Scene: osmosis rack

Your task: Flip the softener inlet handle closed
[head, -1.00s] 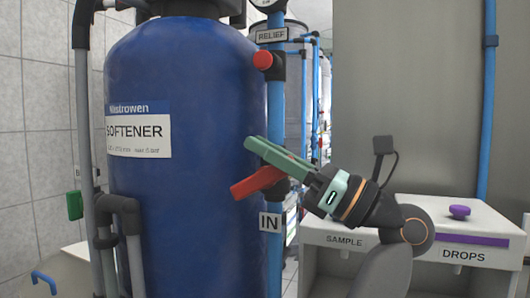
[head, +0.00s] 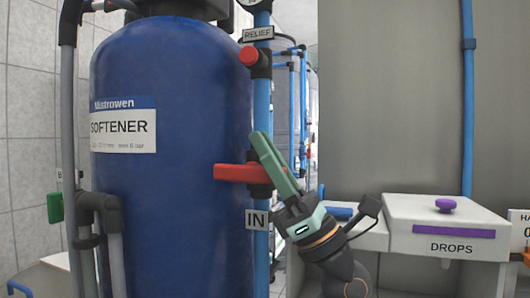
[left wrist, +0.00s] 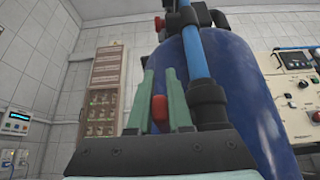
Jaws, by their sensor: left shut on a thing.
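The softener is a tall blue tank (head: 170,170) with a white label. A blue vertical pipe runs along its right side. The red inlet handle (head: 236,173) sits on this pipe just above the IN tag (head: 256,219). It lies about level, across the pipe, with its free end to the left. My left gripper (head: 266,150), with green fingers, points up and slightly left across the valve. In the left wrist view the red handle (left wrist: 159,112) is between the two fingers, and the gripper is shut on it. My right gripper is not in view.
A red relief knob (head: 249,55) is higher on the same pipe. Grey pipes (head: 70,130) and a green handle (head: 55,207) stand left of the tank. A white box marked DROPS (head: 450,247) with a purple knob is at right.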

